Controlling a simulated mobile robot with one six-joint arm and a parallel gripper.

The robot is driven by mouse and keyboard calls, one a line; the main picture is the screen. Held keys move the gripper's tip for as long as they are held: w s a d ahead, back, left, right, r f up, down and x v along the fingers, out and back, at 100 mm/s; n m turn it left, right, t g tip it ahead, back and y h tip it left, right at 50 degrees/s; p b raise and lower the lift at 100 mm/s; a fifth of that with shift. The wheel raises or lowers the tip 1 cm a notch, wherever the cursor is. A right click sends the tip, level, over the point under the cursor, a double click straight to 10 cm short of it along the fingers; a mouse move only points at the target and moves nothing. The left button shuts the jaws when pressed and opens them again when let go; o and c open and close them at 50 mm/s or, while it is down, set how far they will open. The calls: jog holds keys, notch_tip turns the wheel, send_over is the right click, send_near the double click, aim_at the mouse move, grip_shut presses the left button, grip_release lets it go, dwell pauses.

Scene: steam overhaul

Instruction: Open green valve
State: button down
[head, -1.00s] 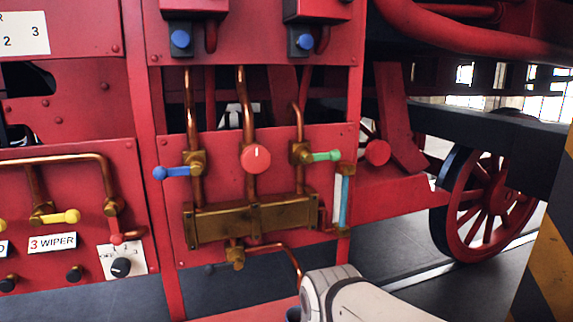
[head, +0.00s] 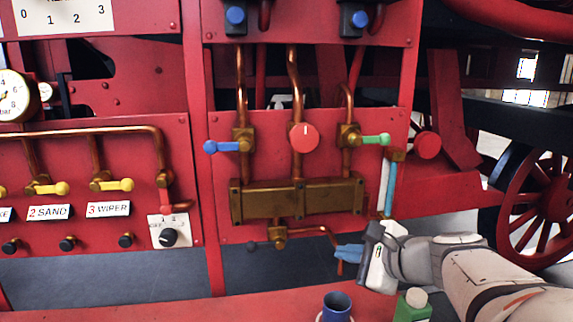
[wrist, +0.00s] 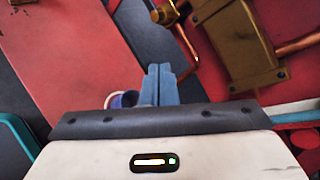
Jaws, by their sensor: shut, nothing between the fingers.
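The green valve (head: 376,139) is a short green lever pointing right from a brass body, at the right of the red panel (head: 275,119) in the head view. It lies roughly horizontal. My gripper (head: 338,252) is below and slightly left of it, near the panel's lower edge, with its blue fingers pointing left. The fingers (wrist: 158,70) show side by side and shut in the wrist view, with nothing between them. The green valve is not visible in the wrist view.
A blue lever (head: 222,147) and a red round knob (head: 304,137) share the panel. A brass block (head: 298,199) and a copper pipe (head: 316,230) are above and beside my gripper.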

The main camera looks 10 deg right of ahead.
aim_at(371, 140)
jog(key=w+d+r+m+t+h, duration=0.1)
jog(key=d+r+m+t+h, duration=0.1)
jog(key=d+r+m, duration=0.3)
jog(key=w+d+r+m+t+h, duration=0.1)
jog(key=d+r+m+t+h, duration=0.2)
jog(key=d+r+m+t, duration=0.2)
jog(key=d+m+b, duration=0.1)
jog(key=d+m, duration=0.1)
jog(key=d, duration=0.2)
jog(key=shift+d+m+t, duration=0.3)
jog(key=w+a+r+p, duration=0.1)
jog(key=w+r, duration=0.3)
jog(key=w, duration=0.6)
jog(key=shift+w+a+r+p, duration=0.2)
jog(key=shift+w+p, duration=0.15)
jog(key=shift+p, duration=0.45)
